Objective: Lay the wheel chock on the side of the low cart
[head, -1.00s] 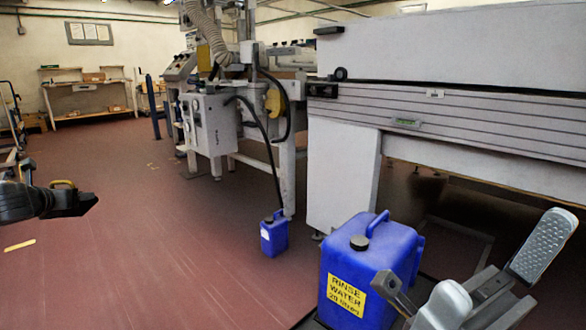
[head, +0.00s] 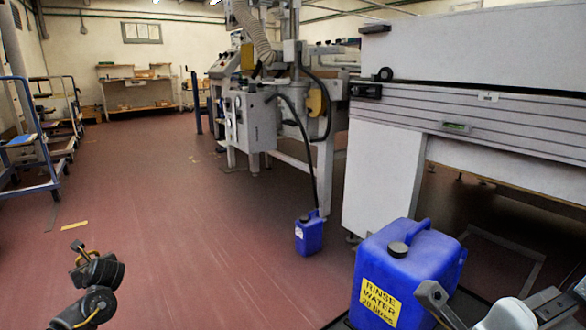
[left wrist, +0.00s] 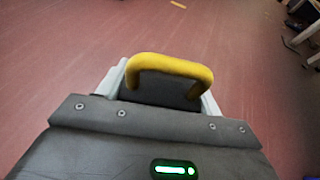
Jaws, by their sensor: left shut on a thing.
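The wheel chock (left wrist: 160,92) is a dark block with a yellow loop handle (left wrist: 170,66). It is in the left wrist view, between the pale fingers of my left gripper (left wrist: 168,82), which is shut on it. The floor beyond looks empty and no support shows under the chock. In the head view my left gripper (head: 97,268) is at the lower left over open floor; chock and gripper are small and dark there and hard to tell apart. I cannot pick out the low cart with certainty.
Blue-framed trolleys (head: 38,135) stand at the left edge. Machines line the right. The red floor between is clear.

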